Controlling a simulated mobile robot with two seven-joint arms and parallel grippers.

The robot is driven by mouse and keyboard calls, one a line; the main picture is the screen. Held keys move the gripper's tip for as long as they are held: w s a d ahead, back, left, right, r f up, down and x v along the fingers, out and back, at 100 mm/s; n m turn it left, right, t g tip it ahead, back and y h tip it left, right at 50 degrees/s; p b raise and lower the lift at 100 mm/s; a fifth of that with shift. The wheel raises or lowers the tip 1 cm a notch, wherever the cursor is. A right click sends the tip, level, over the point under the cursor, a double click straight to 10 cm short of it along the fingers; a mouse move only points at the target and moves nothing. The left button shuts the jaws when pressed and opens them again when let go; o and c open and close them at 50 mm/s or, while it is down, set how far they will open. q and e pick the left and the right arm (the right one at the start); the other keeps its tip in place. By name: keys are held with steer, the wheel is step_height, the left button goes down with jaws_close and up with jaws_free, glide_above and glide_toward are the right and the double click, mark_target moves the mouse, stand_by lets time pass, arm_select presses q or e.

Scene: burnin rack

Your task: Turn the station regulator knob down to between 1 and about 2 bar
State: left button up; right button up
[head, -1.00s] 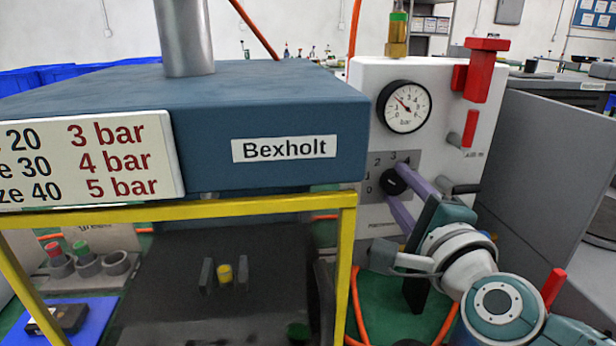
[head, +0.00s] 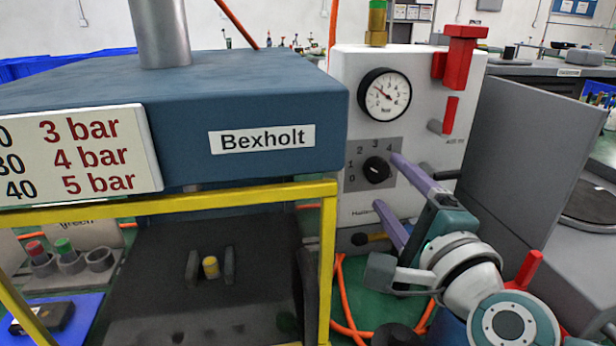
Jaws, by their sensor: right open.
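The regulator knob (head: 377,170) is a black dial on a grey scale plate marked 0 to 4, on the front of the white station panel (head: 353,120). The knob's exact setting is too small to read surely. The round pressure gauge (head: 384,95) above it has its needle pointing to the upper left; the exact value is unclear. My right gripper (head: 389,182) has two long purple fingers, spread open and empty. My left gripper is not in view.
A blue Bexholt press (head: 255,90) with a yellow frame (head: 329,260) stands close on the left. A red lever (head: 459,60) and a smaller red handle (head: 450,115) are on the panel's right. A grey partition (head: 515,165) stands at right. An orange hose (head: 343,300) runs below.

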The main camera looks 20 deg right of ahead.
steer(key=v, duration=0.6)
steer(key=shift+s, duration=0.15)
steer(key=shift+a, duration=0.1)
